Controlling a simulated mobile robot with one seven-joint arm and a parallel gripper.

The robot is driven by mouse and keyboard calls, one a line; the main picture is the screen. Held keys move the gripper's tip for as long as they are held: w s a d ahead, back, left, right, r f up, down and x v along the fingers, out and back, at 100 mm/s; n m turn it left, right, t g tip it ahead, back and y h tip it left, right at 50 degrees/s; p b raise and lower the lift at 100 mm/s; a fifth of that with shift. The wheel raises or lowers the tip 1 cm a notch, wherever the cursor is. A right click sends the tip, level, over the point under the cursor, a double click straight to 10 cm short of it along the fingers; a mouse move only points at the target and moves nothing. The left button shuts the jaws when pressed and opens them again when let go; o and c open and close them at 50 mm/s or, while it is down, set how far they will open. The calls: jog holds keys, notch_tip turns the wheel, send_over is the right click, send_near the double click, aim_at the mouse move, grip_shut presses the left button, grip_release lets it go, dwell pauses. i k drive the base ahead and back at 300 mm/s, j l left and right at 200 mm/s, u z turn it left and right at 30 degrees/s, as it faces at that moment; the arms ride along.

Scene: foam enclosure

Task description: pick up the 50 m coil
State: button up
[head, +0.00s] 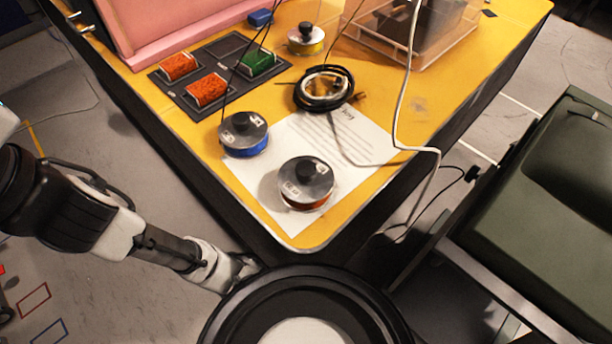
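Small labels sit on the front two spools, but I cannot read which says 50 m. My gripper (242,268) is low at the left, off the table's front edge and apart from all spools. Its fingers are too small and partly hidden to judge.
A printed sheet (345,145) lies under the front spools. A clear bin (400,45) stands at the back right. Loose cables cross the table's right side.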

aim_at(306, 182)
jog(key=k+j+z, duration=0.2)
jog(key=z, duration=0.2)
jog(key=k+j+z, duration=0.2)
jog(key=z, duration=0.25)
